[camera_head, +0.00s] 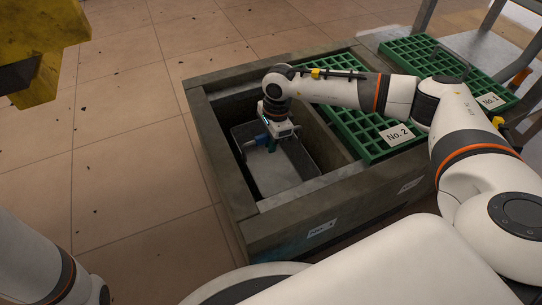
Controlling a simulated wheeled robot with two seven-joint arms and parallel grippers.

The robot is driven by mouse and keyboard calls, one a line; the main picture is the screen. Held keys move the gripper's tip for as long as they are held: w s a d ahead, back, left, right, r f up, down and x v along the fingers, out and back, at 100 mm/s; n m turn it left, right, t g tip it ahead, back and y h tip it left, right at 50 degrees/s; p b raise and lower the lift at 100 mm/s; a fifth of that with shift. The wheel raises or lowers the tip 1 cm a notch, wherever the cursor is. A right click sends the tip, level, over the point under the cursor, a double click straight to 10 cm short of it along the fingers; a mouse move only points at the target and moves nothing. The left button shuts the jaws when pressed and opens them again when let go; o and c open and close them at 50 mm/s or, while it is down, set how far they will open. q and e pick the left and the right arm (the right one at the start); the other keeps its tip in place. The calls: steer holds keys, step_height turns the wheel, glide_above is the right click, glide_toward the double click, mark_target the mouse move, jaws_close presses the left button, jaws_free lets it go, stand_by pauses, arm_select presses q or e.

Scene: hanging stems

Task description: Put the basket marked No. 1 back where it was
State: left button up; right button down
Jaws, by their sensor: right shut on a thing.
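A grey basket (287,178) sits down inside the open left compartment of a concrete-like box (225,165). No number shows on the basket from here. My right gripper (270,144) reaches down into this compartment and is shut at a bar that looks like the basket's handle. The fingertips are small and the exact hold is partly hidden. A label reading No. 1 (489,100) is on the green grating (432,57) at the far right. My left arm shows at the lower left, but its gripper is out of view.
A second green grating (348,115), marked No. 2, covers the box right of the open compartment. My right arm passes over it. A box-front label (322,229) is too small to read. A yellow object (45,45) is at the upper left.

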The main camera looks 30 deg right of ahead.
step_height(320, 180, down, 3)
steer(key=shift+f+b, duration=0.1)
steer(key=shift+b, duration=0.9)
steer(key=shift+f, duration=0.1)
steer(key=c, duration=1.5)
jaws_free()
steer(key=shift+o, duration=0.2)
